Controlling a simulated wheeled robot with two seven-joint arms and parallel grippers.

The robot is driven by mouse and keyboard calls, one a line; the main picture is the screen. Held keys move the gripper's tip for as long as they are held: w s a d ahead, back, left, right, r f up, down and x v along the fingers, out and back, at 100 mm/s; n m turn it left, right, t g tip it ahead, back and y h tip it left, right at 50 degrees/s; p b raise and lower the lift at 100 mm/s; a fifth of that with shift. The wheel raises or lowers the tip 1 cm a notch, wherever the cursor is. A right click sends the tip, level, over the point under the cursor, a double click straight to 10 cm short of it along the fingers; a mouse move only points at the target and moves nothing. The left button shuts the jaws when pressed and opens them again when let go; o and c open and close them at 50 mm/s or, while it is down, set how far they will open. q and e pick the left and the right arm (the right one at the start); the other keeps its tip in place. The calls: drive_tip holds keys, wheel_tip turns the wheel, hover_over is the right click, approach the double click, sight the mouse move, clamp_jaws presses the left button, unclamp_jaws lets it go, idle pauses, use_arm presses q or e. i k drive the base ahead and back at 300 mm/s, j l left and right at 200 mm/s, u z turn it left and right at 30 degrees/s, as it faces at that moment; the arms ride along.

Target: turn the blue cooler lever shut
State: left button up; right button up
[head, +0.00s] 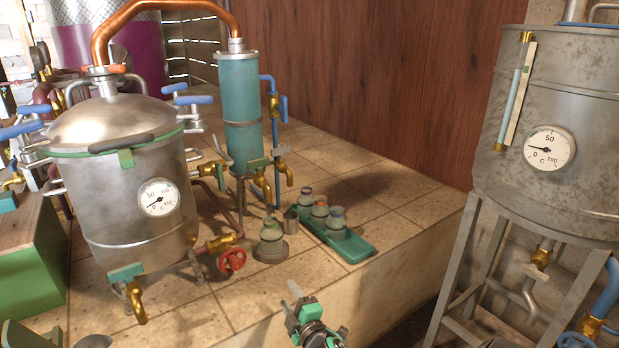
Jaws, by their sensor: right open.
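The blue cooler lever (283,109) is on the blue pipe at the right side of the teal cooler column (241,100). The lever stands upright, roughly in line with the pipe, next to a brass valve body (273,102). My right gripper (296,297) is at the bottom middle of the head view, in front of and below the lever and well apart from it. It is open, and I see nothing between its fingers. My left gripper is not in view.
A steel still pot (135,215) with blue-handled clamps stands left of the cooler. A flask (271,240) and a green tray (345,246) with several jars stand before the cooler. A red handwheel (232,261) sits low. A metal tank (550,100) stands right.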

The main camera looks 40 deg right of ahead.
sight(282, 108)
drive_tip(key=z, duration=1.2)
